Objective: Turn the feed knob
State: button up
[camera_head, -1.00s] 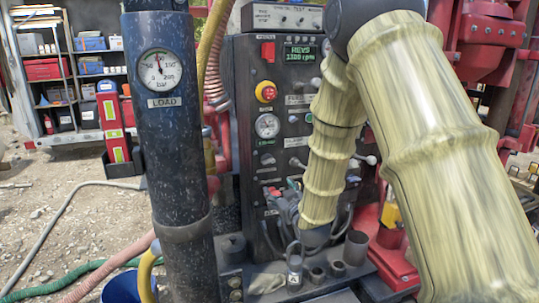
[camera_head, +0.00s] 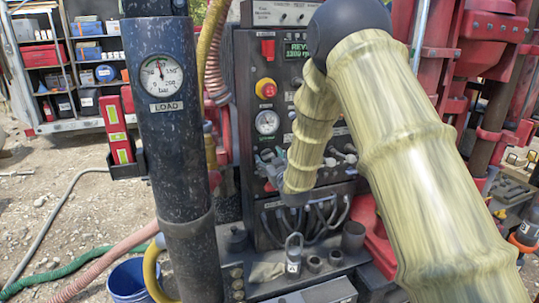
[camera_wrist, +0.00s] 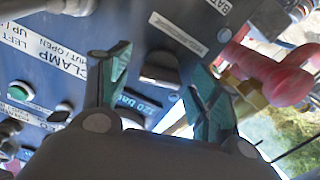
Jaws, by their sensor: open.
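The dark control panel (camera_head: 243,105) stands in the middle of the head view, with a red-and-yellow button (camera_head: 266,89), a round gauge (camera_head: 267,122) and a green display. My gripper (camera_head: 268,160) is in front of its lower left part, partly behind my own forearm. In the wrist view my gripper (camera_wrist: 160,85) is open, its two green-lined fingers apart and facing the panel (camera_wrist: 60,80). A small dark-and-pale control (camera_wrist: 160,76) shows between the fingers; contact cannot be told. Labels there read CLAMP, LEFT and UP. I cannot tell which control is the feed knob.
A thick dark post (camera_head: 172,130) with a LOAD gauge (camera_head: 161,75) stands left of the panel. Red machinery (camera_head: 480,60) is at right. In the wrist view a red fitting (camera_wrist: 270,70) is near the right finger.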

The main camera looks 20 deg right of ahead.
jog(key=shift+w, duration=0.5)
jog(key=c, duration=1)
jog(key=shift+f+b, duration=0.1)
jog(key=shift+b, duration=0.2)
jog(key=shift+f+n+b, duration=0.1)
jog(key=shift+n+b, duration=0.5)
jog(key=shift+r+n, duration=0.2)
jog(key=shift+n, duration=0.1)
